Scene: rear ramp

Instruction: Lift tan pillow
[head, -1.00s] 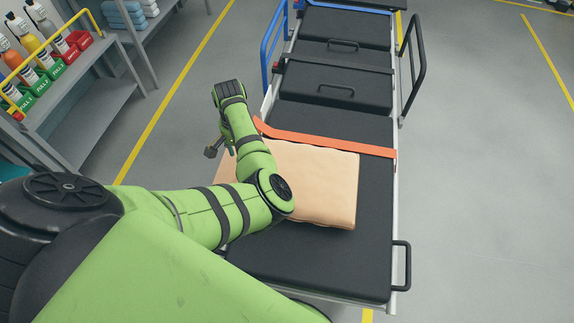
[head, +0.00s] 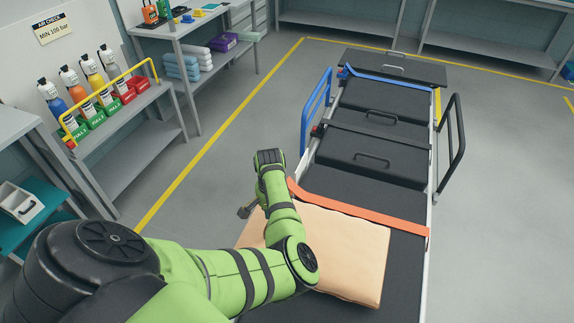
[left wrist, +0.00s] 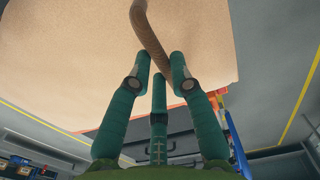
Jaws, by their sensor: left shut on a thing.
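The tan pillow (head: 345,255) lies on the black stretcher pad (head: 400,275), just below the orange strap in the head view. My left arm crosses over it and hides its left and middle parts. In the left wrist view the pillow (left wrist: 80,50) fills the upper part, with a brown strap or cord (left wrist: 150,35) running across it. My left gripper (left wrist: 163,75) has its teal fingertips closed around the end of this brown strip, against the pillow. Whether the pillow's underside touches the pad is hidden. My right gripper is not in view.
The stretcher has a blue rail (head: 317,108) on its left and a black rail (head: 457,135) on its right. The orange strap (head: 365,212) crosses it. A rack of coloured bottles (head: 95,78) stands at the left. The floor (head: 500,230) to the right is clear.

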